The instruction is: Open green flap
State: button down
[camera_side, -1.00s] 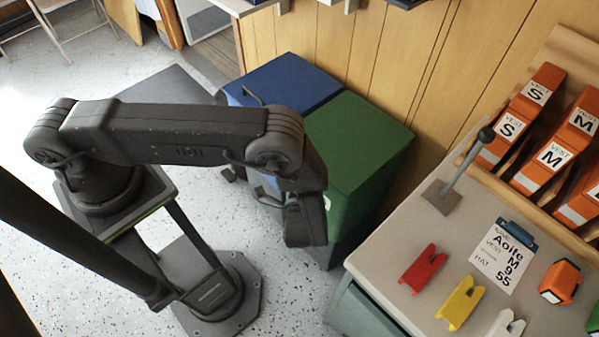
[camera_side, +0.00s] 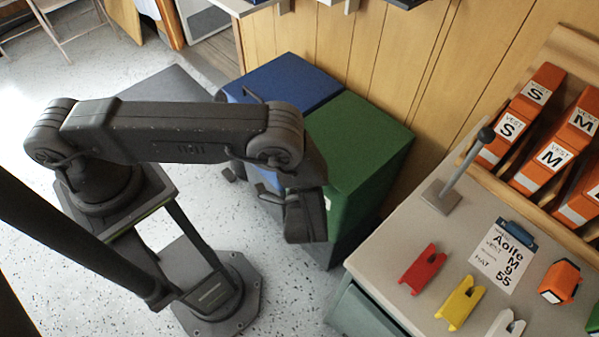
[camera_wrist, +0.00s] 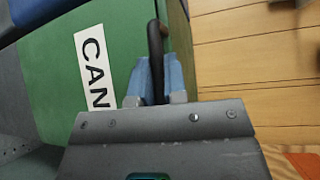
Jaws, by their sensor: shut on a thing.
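The green flap (camera_wrist: 52,75) fills the left of the wrist view, with a white label reading "CAN", the rest of it hidden by my gripper. A black bar handle (camera_wrist: 154,36) stands along its right side. My gripper (camera_wrist: 156,80) has its blue fingers on either side of the handle and is shut on it. In the side view the green bin (camera_side: 355,150) stands against the wood wall; its front is mostly hidden behind my arm, and the flap looks closed as far as I can tell.
A blue bin (camera_side: 290,85) stands directly beside the green one. A worktop (camera_side: 400,235) at the right carries a lever (camera_side: 465,165), a clipboard (camera_side: 505,255), coloured clips and vest boxes.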

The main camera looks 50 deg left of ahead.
jog(key=w+r+m+g+h, duration=0.1)
jog(key=w+r+m+g, duration=0.3)
jog(key=r, duration=0.8)
jog(key=w+r+g+h, duration=0.1)
jog(key=w+r, duration=0.4)
jog(key=r, duration=0.6)
jog(key=w+r, duration=0.7)
jog(key=w, duration=0.2)
jog(key=shift+w, duration=0.3)
jog(key=c, duration=1.2)
grip_release()
jog(key=shift+o, duration=0.2)
jog(key=v, duration=1.4)
jog(key=shift+w, duration=0.15)
jog(key=shift+a+r, duration=0.1)
jog(key=shift+r, duration=0.05)
